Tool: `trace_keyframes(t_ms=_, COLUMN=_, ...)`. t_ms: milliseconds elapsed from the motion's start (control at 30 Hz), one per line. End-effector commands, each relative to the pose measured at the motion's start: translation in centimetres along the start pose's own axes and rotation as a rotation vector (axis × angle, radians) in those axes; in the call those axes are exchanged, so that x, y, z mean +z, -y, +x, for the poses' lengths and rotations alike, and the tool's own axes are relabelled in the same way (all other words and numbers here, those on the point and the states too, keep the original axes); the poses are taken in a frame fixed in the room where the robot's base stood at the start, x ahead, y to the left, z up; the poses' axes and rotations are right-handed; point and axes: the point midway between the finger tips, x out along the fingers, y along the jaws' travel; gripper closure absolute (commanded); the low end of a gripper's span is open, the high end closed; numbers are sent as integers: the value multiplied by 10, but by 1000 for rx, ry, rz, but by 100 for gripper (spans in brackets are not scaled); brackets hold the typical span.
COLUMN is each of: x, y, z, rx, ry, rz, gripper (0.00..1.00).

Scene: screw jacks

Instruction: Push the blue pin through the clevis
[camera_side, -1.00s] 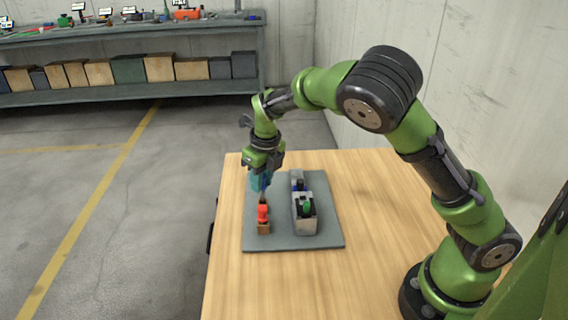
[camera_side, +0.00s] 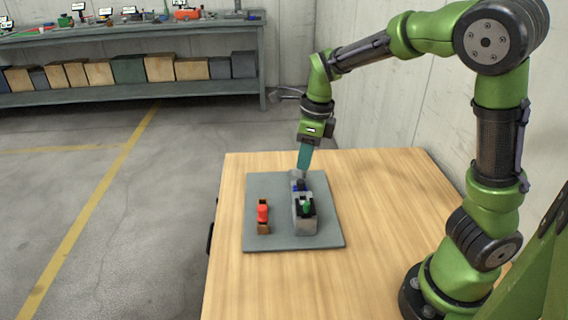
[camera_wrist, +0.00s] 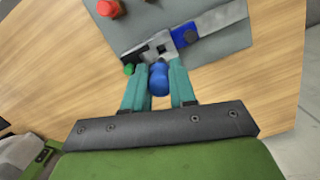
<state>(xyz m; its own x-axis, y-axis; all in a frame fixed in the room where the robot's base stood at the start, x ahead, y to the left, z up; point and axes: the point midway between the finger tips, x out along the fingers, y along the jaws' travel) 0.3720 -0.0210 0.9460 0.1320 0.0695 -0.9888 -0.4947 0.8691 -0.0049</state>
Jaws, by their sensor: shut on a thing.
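My gripper (camera_side: 302,170) has teal fingers and is shut on the blue pin (camera_wrist: 158,79), seen between the fingers in the wrist view. In the side view the fingers hide the pin. The gripper is over the far end of the grey metal jack fixture (camera_side: 304,226). In the wrist view the fixture's grey bar (camera_wrist: 222,19), a blue part (camera_wrist: 184,36) and a dark opening lie just beyond the fingertips. I cannot tell which part is the clevis, or whether the pin touches it.
A brown block with a red piece (camera_side: 263,213) stands left of the fixture. A green piece (camera_side: 307,207) sits on the fixture's near part. Both stand on a grey mat (camera_side: 283,240) on the wooden table (camera_side: 385,240), which is clear to the right.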

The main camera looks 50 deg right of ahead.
Motion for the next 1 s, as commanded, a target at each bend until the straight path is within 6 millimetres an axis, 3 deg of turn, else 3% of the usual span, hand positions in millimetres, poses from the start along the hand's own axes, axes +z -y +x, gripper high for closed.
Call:
trace_keyframes(t_ms=367, x=0, y=0, z=1, rx=1, ry=0, rz=-1, gripper=100)
trace_keyframes(t_ms=800, x=-6, y=0, z=42, rx=1, ry=-2, rz=0, gripper=100)
trace_keyframes(t_ms=1000, x=-7, y=0, z=49, rx=1, ry=0, rz=0, gripper=100)
